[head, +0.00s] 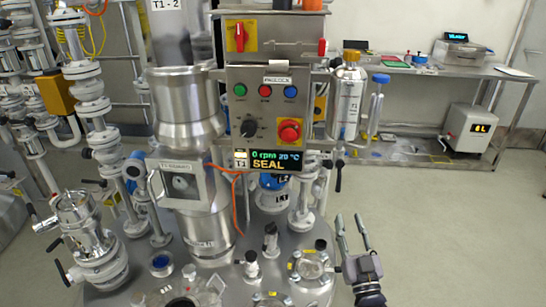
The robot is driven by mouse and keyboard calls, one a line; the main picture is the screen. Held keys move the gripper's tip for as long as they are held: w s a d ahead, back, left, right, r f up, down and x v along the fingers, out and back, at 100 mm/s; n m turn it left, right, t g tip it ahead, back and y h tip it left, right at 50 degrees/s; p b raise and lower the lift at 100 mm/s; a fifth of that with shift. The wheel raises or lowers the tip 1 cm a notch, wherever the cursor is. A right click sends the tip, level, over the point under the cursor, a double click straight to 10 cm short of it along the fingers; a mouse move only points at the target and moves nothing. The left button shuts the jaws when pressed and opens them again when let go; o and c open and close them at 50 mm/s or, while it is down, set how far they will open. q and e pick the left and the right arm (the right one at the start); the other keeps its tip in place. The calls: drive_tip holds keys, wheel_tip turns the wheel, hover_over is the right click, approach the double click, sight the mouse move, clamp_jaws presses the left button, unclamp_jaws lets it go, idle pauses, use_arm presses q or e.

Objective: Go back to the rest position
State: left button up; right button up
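My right gripper (350,222) shows at the lower right of the head view, beside the right edge of the reactor lid (225,270). Its two fingers point up and stand apart, with nothing between them. It appears clear of the lid fittings. My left gripper does not show in the head view.
A control box (263,105) with buttons stands above the reactor, its display (268,160) reading "SEAL". A steel bottle (347,100) is at its right. Valves and pipes (90,110) crowd the left. A steel bench (430,72) stands behind. The floor (450,220) at right is clear.

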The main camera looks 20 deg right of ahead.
drive_tip(key=a+f+n+g+y+p, duration=0.1)
drive_tip(key=a+f+g+y, duration=0.1)
drive_tip(key=f, duration=0.7)
drive_tip(key=a+f+g+y, duration=0.1)
drive_tip(key=a+f+g, duration=0.2)
drive_tip(key=f, duration=0.6)
drive_tip(key=s+a+f+n+g+y+p, duration=0.1)
drive_tip(key=s+a+f+g, duration=0.3)
drive_tip(key=f, duration=0.6)
drive_tip(key=s+a+f+n+g+y, duration=0.1)
drive_tip(key=s+a+f+y, duration=0.15)
drive_tip(key=s+f, duration=0.45)
drive_tip(key=s+a+f+g, duration=0.1)
drive_tip(key=s+f+g, duration=0.2)
drive_tip(key=s+f, duration=0.3)
drive_tip(key=s+a+f+n+g+p, duration=0.1)
drive_tip(key=s+f+g, duration=0.3)
drive_tip(key=s, duration=1)
drive_tip(key=s+a+f+n+g, duration=0.1)
drive_tip(key=s+a+f+g, duration=0.2)
drive_tip(key=s+f, duration=0.5)
drive_tip(key=shift+s+f+p, duration=0.15)
drive_tip(key=shift+s+p, duration=0.25)
drive_tip(key=shift+s, duration=0.55)
